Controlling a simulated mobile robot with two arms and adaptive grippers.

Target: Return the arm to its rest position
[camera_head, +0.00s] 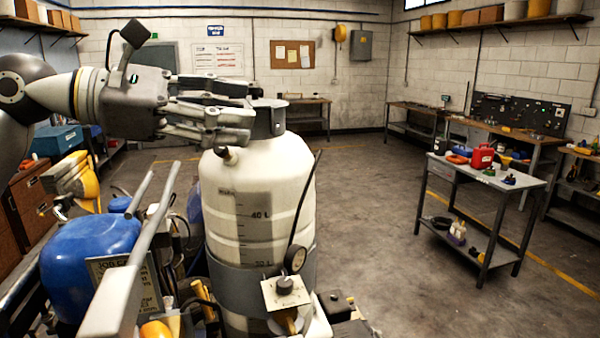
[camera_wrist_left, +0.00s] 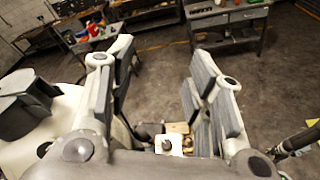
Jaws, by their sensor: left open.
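My left gripper (camera_head: 252,104) comes in from the left in the head view, in front of the upper part of a white tank (camera_head: 258,180) with litre marks. Its fingers point right, near the tank's dark grey cap (camera_head: 270,118). In the left wrist view the two fingers of the left gripper (camera_wrist_left: 163,68) stand wide apart with only floor and machine parts seen between them, so it is open and empty. The tank (camera_wrist_left: 60,118) and its cap (camera_wrist_left: 24,104) show at the left there, beside the fingers. I cannot tell whether a finger touches the cap. My right gripper is not in view.
A blue rounded tank (camera_head: 88,262) and grey bars (camera_head: 138,250) of the machine stand below my left arm. A grey cart (camera_head: 484,178) with a red can (camera_head: 482,157) stands at right. Workbenches line the back walls. The floor (camera_head: 400,270) between is mostly clear.

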